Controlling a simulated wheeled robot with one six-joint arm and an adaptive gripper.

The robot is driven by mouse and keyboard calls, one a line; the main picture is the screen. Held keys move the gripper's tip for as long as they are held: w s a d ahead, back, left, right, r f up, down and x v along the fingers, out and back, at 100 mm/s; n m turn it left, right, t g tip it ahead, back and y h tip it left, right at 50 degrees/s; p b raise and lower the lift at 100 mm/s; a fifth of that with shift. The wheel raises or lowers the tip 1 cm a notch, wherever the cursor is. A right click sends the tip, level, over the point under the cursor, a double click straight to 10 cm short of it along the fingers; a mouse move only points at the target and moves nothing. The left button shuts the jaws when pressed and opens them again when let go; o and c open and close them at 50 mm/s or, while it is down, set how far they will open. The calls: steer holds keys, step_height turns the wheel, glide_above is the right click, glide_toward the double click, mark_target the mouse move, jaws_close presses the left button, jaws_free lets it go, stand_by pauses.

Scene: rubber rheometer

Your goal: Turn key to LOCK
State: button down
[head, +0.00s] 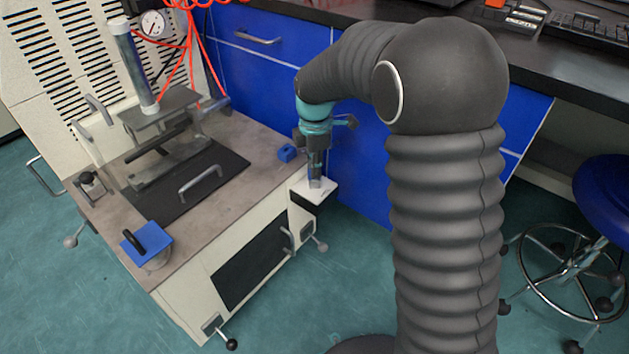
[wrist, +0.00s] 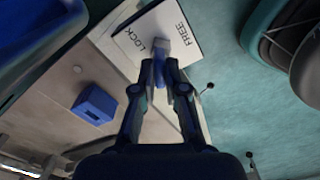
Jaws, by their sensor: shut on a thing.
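In the head view my gripper (head: 316,178) points down at the plate. The fingers hide part of the key, and I cannot tell its exact angle.
A small blue block (head: 287,153) lies on the machine's top (head: 215,215) left of my gripper. A blue-topped part with a black handle (head: 146,247) sits at the front left corner. Blue drawers (head: 262,65) stand close behind my gripper. Open floor lies in front.

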steer(key=shift+n+p, duration=0.45)
steer(key=shift+n, duration=1.55)
steer(key=shift+n, duration=0.8)
steer(key=c, duration=1.5)
jaws_free()
steer(key=shift+d+n, duration=0.1)
steer(key=shift+n, duration=0.2)
steer(key=o, duration=0.7)
steer(key=shift+r+p, duration=0.15)
steer(key=shift+p, duration=0.15)
